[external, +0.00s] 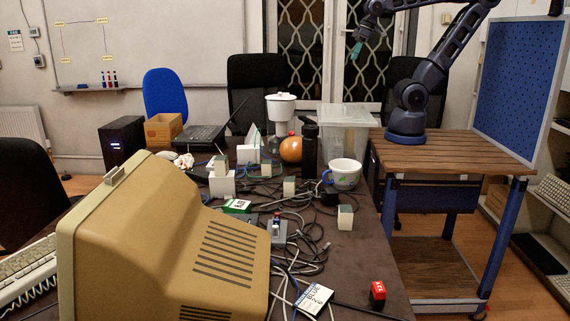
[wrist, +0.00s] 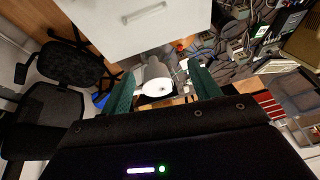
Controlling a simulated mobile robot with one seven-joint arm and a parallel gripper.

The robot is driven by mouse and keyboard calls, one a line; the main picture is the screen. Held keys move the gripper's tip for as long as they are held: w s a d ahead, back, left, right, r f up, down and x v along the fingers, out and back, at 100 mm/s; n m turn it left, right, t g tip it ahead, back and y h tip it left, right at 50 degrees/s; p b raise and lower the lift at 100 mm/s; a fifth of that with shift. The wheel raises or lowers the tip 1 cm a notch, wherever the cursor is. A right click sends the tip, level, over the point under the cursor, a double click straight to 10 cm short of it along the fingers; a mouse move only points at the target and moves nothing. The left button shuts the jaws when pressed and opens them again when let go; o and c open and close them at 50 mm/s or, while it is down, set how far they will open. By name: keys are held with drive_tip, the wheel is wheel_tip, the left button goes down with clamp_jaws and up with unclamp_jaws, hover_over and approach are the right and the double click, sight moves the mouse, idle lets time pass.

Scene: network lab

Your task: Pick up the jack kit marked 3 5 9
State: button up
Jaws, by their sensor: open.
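Several small pale block-like boxes, possible jack kits, stand among the cables on the dark table in the external view: one at the front right (external: 345,217), one near the middle (external: 289,187) and one farther back (external: 266,170). I cannot tell which item is marked 3 5 9. My gripper (external: 357,48) is raised high, well above and behind the table items. Its green fingers (wrist: 161,73) are spread apart, with nothing held between them in the wrist view.
A beige monitor (external: 170,240) fills the near left of the table. My arm stands on a wooden cart (external: 455,150); air around the gripper is open.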

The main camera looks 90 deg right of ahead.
drive_tip(key=w+a+f+m+g+y, duration=0.2)
drive_tip(key=w+a+m, duration=0.3)
drive_tip(key=w+a, duration=0.75)
drive_tip(key=w+a+f+m+g, duration=0.15)
drive_tip(key=a+f, duration=0.25)
drive_tip(key=a, duration=0.4)
drive_tip(key=w+a+f+m+g, duration=0.1)
drive_tip(key=w+a+f+m, duration=0.2)
drive_tip(key=a, duration=0.4)
drive_tip(key=m+h, duration=0.3)
drive_tip(key=m, duration=0.5)
hover_over(346, 208)
drive_tip(key=shift+n, duration=0.25)
wheel_tip(346, 208, down, 24)
drive_tip(key=shift+r, duration=0.1)
drive_tip(key=shift+s+a+f, duration=0.1)
drive_tip(key=shift+f, duration=0.4)
wheel_tip(346, 208, down, 10)
drive_tip(key=shift+c, duration=0.2)
